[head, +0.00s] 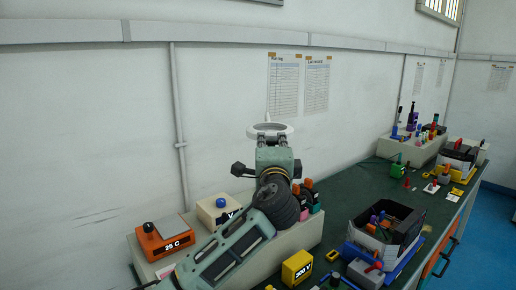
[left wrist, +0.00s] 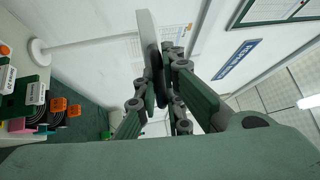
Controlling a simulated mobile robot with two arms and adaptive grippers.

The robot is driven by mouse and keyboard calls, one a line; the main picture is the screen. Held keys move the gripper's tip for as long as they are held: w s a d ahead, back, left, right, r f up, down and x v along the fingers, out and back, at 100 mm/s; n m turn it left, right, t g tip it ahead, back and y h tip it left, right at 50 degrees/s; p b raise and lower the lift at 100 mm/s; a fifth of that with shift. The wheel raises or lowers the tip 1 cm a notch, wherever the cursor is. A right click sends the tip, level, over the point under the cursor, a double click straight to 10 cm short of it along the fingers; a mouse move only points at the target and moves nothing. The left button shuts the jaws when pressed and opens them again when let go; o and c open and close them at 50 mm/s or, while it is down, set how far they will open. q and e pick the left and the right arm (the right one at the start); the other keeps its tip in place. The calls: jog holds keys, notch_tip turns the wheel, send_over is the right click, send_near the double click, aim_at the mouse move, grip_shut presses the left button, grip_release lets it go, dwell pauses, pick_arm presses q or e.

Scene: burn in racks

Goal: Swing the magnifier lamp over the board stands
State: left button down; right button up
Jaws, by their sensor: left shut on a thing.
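The magnifier lamp's pale round head (head: 285,128) shows in the head view in front of the wall, above the back of the bench. In the left wrist view the lamp head (left wrist: 146,32) is seen nearly edge-on. My left gripper (head: 270,139) is shut on the lamp head's near rim; its fingers (left wrist: 165,75) close on it in the left wrist view. The lamp's arm is mostly hidden behind my arm. I cannot tell for sure which things are the board stands. My right gripper is not in view.
The green bench top (head: 345,207) runs along the wall to the right. An orange box (head: 160,248) marked 25 C, a yellow box (head: 297,268) marked 300 V and a black bin (head: 405,222) with loose parts stand on it. A pale rack (head: 400,147) stands farther back.

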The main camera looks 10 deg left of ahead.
pick_arm(q)
jog(key=shift+w+d+f+n+y, duration=0.15)
jog(key=shift+d+f+n+y, duration=0.2)
jog(key=shift+d, duration=0.25)
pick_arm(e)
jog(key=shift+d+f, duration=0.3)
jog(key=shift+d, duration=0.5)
pick_arm(q)
jog(key=shift+r, duration=0.1)
jog(key=c, duration=1.8)
grip_release()
jog(key=shift+r, duration=0.1)
jog(key=shift+c, duration=0.2)
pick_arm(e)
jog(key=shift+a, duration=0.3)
pick_arm(q)
jog(key=v, duration=1.2)
